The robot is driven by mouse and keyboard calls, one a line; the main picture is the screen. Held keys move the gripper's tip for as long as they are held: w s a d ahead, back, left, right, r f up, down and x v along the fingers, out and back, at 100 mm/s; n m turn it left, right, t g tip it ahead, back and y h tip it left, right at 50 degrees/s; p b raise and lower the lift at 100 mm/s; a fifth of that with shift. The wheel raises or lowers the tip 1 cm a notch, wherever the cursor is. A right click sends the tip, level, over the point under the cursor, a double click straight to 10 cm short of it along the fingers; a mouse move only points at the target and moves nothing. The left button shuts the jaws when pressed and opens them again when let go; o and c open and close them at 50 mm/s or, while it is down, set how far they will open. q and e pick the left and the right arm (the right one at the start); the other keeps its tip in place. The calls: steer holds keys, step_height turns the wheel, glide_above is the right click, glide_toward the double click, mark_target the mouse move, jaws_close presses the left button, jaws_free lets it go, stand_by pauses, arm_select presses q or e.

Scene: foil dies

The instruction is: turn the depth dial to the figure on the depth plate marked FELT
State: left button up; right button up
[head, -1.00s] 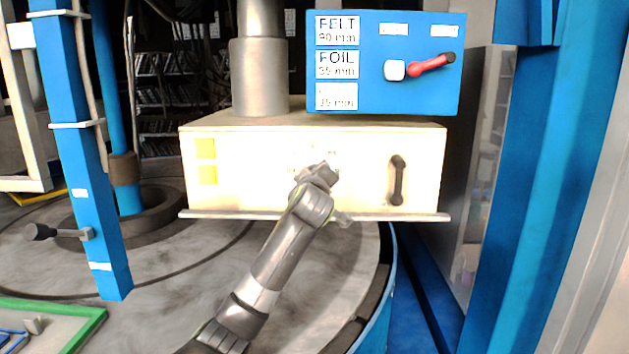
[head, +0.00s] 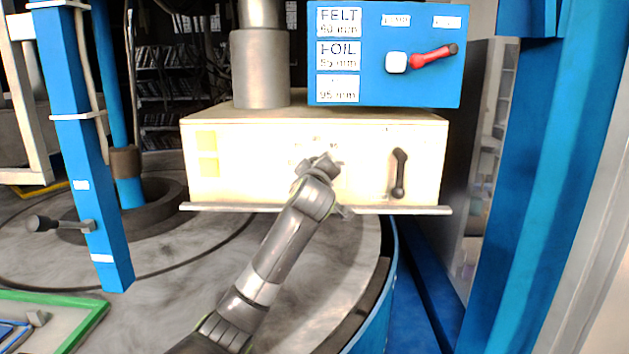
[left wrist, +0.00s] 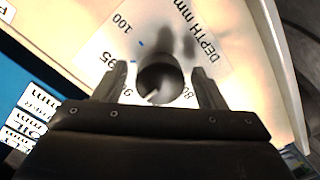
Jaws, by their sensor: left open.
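The depth dial (left wrist: 160,78) is a dark round knob with a white pointer mark, on a white scale lettered DEPTH mm. Figures 100, 95 and 80 are legible around it, and another starting with 9 is partly covered. The pointer mark faces the lower left in the wrist view, towards that covered figure. My left gripper (left wrist: 158,71) is open, with one finger on each side of the dial; contact cannot be told. In the head view my left gripper (head: 322,168) hides the dial on the cream box. The FELT plate (head: 338,21) bears a blurred figure in mm, perhaps 60 or 80.
The blue panel (head: 385,85) also carries a FOIL plate (head: 338,54), a third plate, a white button (head: 397,62) and a red lever (head: 432,56). A dark handle (head: 399,173) is right of my gripper on the cream box (head: 230,185). A ledge runs below.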

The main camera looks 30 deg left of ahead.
arm_select(q)
steer(key=b+v, duration=0.4)
steer(key=v, duration=1.3)
